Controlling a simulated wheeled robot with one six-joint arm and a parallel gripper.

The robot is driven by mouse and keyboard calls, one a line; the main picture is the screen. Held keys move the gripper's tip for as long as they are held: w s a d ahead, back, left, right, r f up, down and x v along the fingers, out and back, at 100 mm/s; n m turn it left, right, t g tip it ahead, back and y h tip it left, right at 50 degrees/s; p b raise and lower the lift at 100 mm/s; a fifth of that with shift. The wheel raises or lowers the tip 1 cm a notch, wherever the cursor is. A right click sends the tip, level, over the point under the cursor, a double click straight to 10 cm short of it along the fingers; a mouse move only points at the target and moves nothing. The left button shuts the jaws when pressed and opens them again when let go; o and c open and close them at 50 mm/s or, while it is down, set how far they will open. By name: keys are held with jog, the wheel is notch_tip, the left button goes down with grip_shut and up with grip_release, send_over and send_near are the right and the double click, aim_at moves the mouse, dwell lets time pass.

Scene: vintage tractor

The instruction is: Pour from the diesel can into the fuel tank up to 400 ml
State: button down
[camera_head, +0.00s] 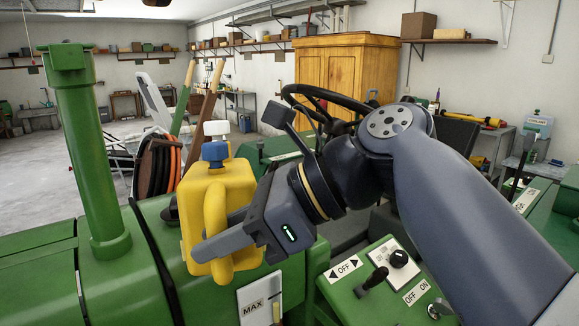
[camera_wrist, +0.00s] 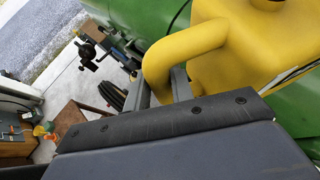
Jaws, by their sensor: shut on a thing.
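A yellow can (camera_head: 240,185), taken as the diesel can, stands nearly upright over the green tractor hood. It has a blue cap (camera_head: 215,151) and a white top part (camera_head: 217,128). My gripper (camera_head: 228,232) is shut on the can's looped side handle. In the wrist view the yellow can (camera_wrist: 285,50) and its handle fill the upper right, with my gripper against the handle. A level gauge marked MAX (camera_head: 252,298) is on the green tank body (camera_head: 215,292) below the can. The filler opening is not clearly visible; the can hides part of the hood.
A green exhaust pipe (camera_head: 92,160) rises left of the can. A steering wheel (camera_head: 325,105) is behind my arm. A control panel (camera_head: 380,280) with a lever and knob sits at lower right. Wooden-handled tools (camera_head: 203,120) stand behind the can.

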aim_at(229, 264)
jog(key=shift+r, duration=0.2)
jog(key=shift+s+f+b, duration=0.1)
jog(key=shift+f+b, duration=0.5)
jog(key=shift+b, duration=0.1)
jog(key=b, duration=0.1)
jog(key=f+b, duration=0.1)
jog(key=f+n+t+b, duration=0.1)
jog(key=shift+s+d+f+y, duration=0.1)
jog(key=shift+s+f+y, duration=0.15)
jog(key=shift+s+y, duration=0.05)
jog(key=shift+w+r+p, duration=0.15)
jog(key=shift+r+p, duration=0.8)
jog(key=shift+p, duration=0.1)
jog(key=shift+w+r+m+g+p, duration=0.25)
jog(key=shift+r+m+g+p, duration=0.25)
jog(key=shift+r+p, duration=0.65)
jog(key=shift+f, duration=0.25)
